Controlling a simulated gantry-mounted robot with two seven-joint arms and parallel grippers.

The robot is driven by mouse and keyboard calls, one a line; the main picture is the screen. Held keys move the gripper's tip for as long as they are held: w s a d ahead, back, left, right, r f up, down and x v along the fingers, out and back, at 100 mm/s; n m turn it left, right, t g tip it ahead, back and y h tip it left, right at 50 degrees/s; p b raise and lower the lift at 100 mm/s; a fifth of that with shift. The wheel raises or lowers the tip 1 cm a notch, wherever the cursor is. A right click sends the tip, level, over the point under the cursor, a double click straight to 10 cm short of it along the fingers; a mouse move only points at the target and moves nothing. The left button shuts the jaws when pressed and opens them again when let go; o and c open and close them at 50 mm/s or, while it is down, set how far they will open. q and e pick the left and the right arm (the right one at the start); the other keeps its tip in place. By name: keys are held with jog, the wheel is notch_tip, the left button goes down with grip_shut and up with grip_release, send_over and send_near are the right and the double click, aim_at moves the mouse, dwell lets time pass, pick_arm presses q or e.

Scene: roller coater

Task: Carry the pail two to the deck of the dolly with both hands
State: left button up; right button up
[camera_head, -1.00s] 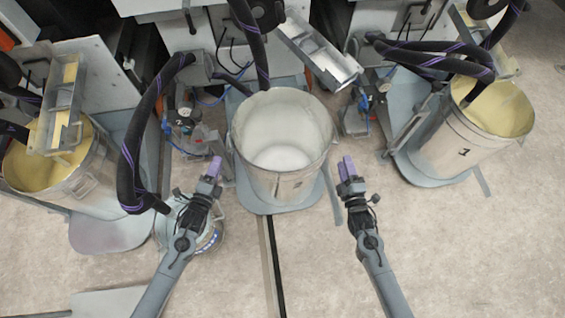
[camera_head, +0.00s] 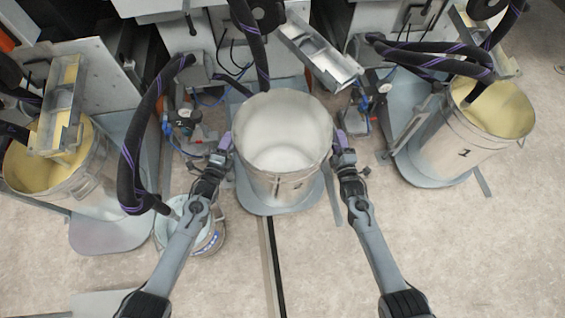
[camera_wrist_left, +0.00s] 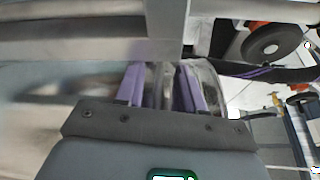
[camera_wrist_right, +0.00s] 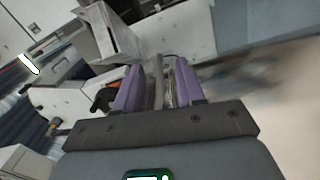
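The middle pail (camera_head: 262,165), metal with pale white content, stands upright on a grey base plate (camera_head: 290,207). I take it for pail two; its own marking is too small to read. My left gripper (camera_head: 226,143) is at its left side and my right gripper (camera_head: 340,142) at its right side. In the left wrist view, the purple fingers (camera_wrist_left: 163,88) stand apart on either side of a grey handle part. In the right wrist view, the fingers (camera_wrist_right: 160,85) also stand apart around a handle part. I cannot identify the dolly's deck.
A pail marked 1 (camera_head: 455,150) stands at the right, and a pail of yellowish content (camera_head: 80,185) at the left. A small bucket (camera_head: 208,240) sits under my left arm. A black hose (camera_head: 130,165) hangs left of the middle pail. The floor at lower right is clear.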

pick_arm(q)
jog(key=shift+w+d, duration=0.1)
jog(key=shift+w, duration=0.2)
pick_arm(e)
jog(key=shift+w, duration=0.3)
pick_arm(q)
jog(key=shift+s, duration=0.1)
grip_shut()
pick_arm(e)
jog(key=shift+s, duration=0.1)
grip_shut()
jog(key=shift+f, duration=0.15)
pick_arm(q)
jog(key=shift+d+f, duration=0.1)
jog(key=shift+d, duration=0.05)
pick_arm(e)
jog(key=shift+s+f, duration=0.15)
jog(key=shift+f, duration=0.15)
pick_arm(q)
jog(key=shift+r, duration=0.3)
pick_arm(e)
jog(key=shift+r, duration=0.3)
